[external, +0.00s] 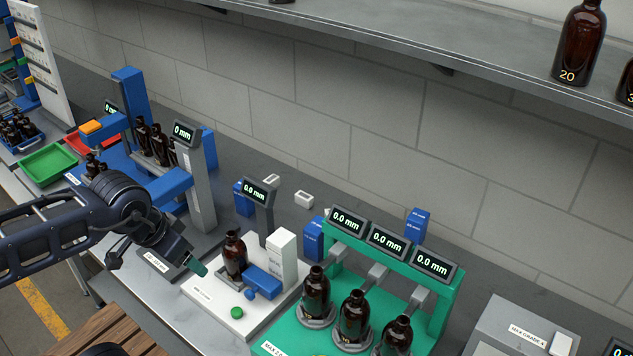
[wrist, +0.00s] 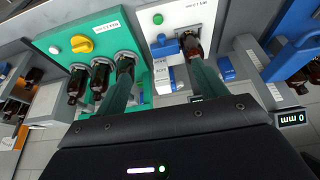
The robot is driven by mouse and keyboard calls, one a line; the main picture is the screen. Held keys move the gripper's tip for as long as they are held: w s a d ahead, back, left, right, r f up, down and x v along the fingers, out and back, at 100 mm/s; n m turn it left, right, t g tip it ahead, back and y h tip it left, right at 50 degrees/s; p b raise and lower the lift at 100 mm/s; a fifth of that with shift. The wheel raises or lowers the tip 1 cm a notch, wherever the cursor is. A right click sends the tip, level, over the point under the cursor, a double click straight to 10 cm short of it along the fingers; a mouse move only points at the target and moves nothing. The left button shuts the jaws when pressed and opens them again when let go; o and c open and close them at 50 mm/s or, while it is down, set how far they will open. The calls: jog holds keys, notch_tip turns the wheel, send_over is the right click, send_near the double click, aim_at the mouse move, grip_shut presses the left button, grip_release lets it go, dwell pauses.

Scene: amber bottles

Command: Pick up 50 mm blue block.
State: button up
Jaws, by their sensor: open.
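Several blue blocks stand on the counter, and their size labels are too small to read, so I cannot tell which is the 50 mm one. In the external view, one blue block (external: 314,239) stands behind the tall white box, another (external: 416,226) behind the green stand, and another (external: 243,198) left of the small display post. A blue block (wrist: 226,68) also shows beside the white platform in the wrist view. My gripper (external: 194,265) is left of the white platform, apart from these blocks. In the wrist view, its teal fingers (wrist: 158,62) are spread with no blue block between them.
An amber bottle (external: 235,256) and a blue clamp (external: 262,283) are on the white platform (external: 205,291). Several bottles stand at the green stand (external: 445,297). A grey display post (external: 200,190) rises behind my arm. Small white pieces (external: 304,200) lie near the wall.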

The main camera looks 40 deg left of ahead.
jog(key=w+a+r+g, duration=0.15)
jog(key=w+a, duration=0.25)
jog(key=w, duration=0.8)
jog(key=w+a+r, duration=0.2)
jog(key=w+a, duration=0.2)
jog(key=w, duration=0.8)
jog(key=w+a+f+g, duration=0.1)
jog(key=w+a+f, duration=0.4)
jog(key=a+f, duration=0.1)
jog(key=w+a+f+g, duration=0.1)
jog(key=w+a+f, duration=0.4)
jog(key=a, duration=0.1)
jog(key=w+a+f+n+g, duration=0.1)
jog(key=w+a+f, duration=0.5)
jog(key=shift+a+f, duration=0.55)
jog(key=shift+f, duration=0.2)
notch_tip(320, 180, down, 10)
jog(key=shift+f, duration=0.25)
jog(key=c, duration=1.2)
jog(key=shift+r, duration=0.15)
